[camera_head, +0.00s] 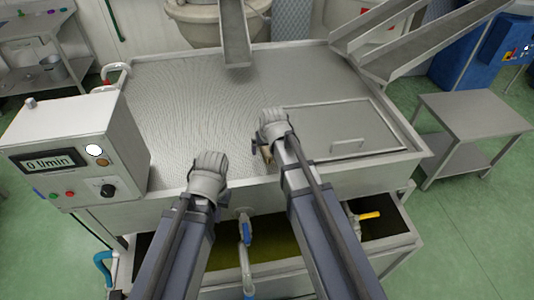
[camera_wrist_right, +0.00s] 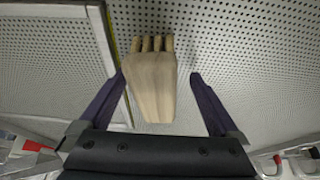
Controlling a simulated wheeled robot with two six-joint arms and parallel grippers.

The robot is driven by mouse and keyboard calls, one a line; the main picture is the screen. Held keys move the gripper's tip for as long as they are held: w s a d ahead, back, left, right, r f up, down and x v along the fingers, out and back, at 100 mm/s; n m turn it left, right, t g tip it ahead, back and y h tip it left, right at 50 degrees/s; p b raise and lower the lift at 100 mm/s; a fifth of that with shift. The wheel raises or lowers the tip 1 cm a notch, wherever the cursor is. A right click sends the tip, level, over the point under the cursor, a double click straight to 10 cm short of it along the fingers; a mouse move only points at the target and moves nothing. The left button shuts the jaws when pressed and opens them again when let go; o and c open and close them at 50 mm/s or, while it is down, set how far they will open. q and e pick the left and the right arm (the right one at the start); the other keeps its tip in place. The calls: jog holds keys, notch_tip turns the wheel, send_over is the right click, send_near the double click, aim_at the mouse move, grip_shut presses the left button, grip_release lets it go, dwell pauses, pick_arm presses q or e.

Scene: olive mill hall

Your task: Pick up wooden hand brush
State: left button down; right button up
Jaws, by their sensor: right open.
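The wooden hand brush (camera_wrist_right: 154,88) shows in the right wrist view as a pale wooden block with several short prongs at its far end, over a perforated metal surface.
The perforated metal tray (camera_head: 200,100) is mostly clear. A control box (camera_head: 75,150) stands at its left, a lidded panel (camera_head: 345,125) at its right. A metal chute (camera_head: 234,35) reaches over the back. A side table (camera_head: 475,115) stands at right.

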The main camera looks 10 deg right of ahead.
grip_shut()
dwell(0.7)
jog(key=shift+r, duration=0.1)
notch_tip(320, 180, up, 10)
jog(key=p, duration=1)
